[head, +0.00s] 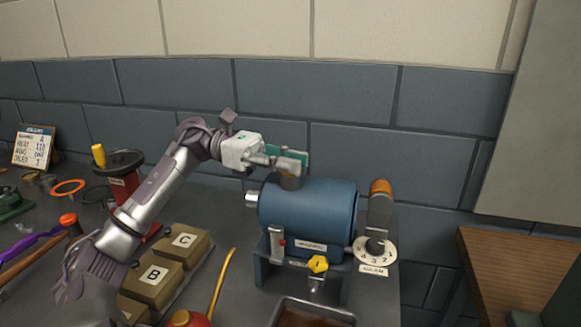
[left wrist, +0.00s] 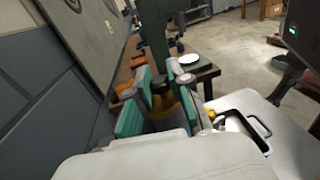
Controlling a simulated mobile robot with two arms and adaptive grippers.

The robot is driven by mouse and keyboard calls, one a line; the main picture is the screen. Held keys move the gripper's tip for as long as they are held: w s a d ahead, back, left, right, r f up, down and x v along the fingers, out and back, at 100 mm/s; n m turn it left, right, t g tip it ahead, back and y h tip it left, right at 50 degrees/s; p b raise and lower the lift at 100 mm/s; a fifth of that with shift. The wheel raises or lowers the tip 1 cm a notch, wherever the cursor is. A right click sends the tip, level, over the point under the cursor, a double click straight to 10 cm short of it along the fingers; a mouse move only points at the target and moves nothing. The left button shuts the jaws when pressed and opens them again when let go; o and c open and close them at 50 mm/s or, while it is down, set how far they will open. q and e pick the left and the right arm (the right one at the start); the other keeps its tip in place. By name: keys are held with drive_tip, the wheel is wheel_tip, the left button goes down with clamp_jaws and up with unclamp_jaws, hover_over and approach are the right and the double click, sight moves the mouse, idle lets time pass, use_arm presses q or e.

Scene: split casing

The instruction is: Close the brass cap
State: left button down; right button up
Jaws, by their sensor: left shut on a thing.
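The blue cylindrical casing (head: 308,212) lies on its cradle on the grey bench. A short neck (head: 291,183) stands on its top. My left gripper (head: 290,162) comes in from the left, directly above this neck, with its teal-backed fingers around the top of it. The fingers hide the cap in the head view. In the left wrist view, the brass cap (left wrist: 160,108) shows as a yellow-brown piece with a dark top between the teal fingers of my left gripper (left wrist: 158,92), which is shut on it. My right gripper is not in view.
A grey post with an orange top (head: 380,188) and a numbered dial (head: 375,252) stand right of the casing. A yellow valve handle (head: 317,264) is at its front. A tray (head: 312,303), boxes marked B and C (head: 183,241) and a yellow spout (head: 221,285) lie nearby.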

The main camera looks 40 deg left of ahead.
use_arm(q)
drive_tip(key=shift+f, duration=0.1)
drive_tip(key=c, duration=1)
unclamp_jaws()
drive_tip(key=shift+c, duration=0.2)
drive_tip(key=v, duration=1.2)
